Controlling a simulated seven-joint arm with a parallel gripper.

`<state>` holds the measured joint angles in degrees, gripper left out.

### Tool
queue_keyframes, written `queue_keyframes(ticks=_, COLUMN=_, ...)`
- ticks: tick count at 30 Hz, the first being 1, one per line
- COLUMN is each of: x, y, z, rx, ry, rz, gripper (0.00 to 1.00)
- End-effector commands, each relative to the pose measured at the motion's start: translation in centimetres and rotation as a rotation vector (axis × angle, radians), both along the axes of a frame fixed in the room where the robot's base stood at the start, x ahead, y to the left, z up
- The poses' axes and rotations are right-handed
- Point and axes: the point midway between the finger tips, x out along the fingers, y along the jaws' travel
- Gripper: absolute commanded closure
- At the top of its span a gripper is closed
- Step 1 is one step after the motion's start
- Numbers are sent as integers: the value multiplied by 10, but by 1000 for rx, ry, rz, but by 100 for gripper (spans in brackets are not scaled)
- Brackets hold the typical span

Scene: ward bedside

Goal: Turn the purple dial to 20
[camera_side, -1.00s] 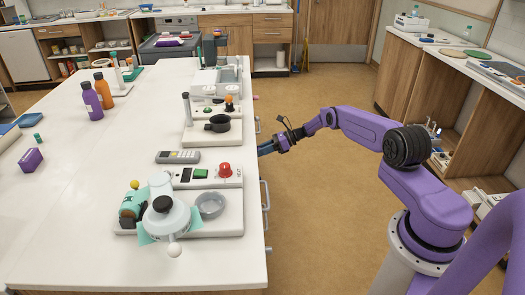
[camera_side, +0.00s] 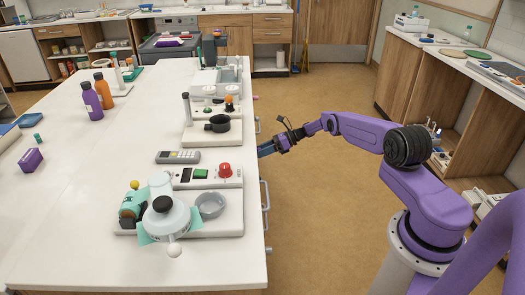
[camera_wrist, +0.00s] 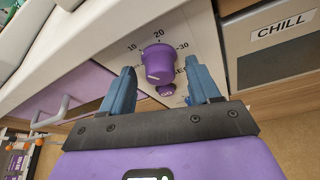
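The purple dial (camera_wrist: 158,62) shows in the wrist view on a pale front panel, below a printed scale reading 10, 20 and 30. A light mark shows low on the left part of its face, away from the 20 at the top. My gripper (camera_wrist: 160,65) is open, with one blue finger left of the dial and one right of it. I cannot tell whether the fingertips touch it. In the side view my gripper (camera_side: 264,149) is at the right side of the white counter, and the dial is hidden there.
A purple drawer front with a handle (camera_wrist: 52,114) is to the left. The white counter (camera_side: 100,160) carries bottles and devices above. The floor beside it is clear.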

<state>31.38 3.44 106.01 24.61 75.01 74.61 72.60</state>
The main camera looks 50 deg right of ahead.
Motion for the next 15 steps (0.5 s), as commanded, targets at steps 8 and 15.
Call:
queue_keyframes(ticks=8, x=1, y=0, z=1, rx=-2, ry=-2, rz=0, gripper=40)
queue_keyframes(ticks=15, x=-8, y=-14, z=8, rx=-3, ry=-3, rz=-3, gripper=40)
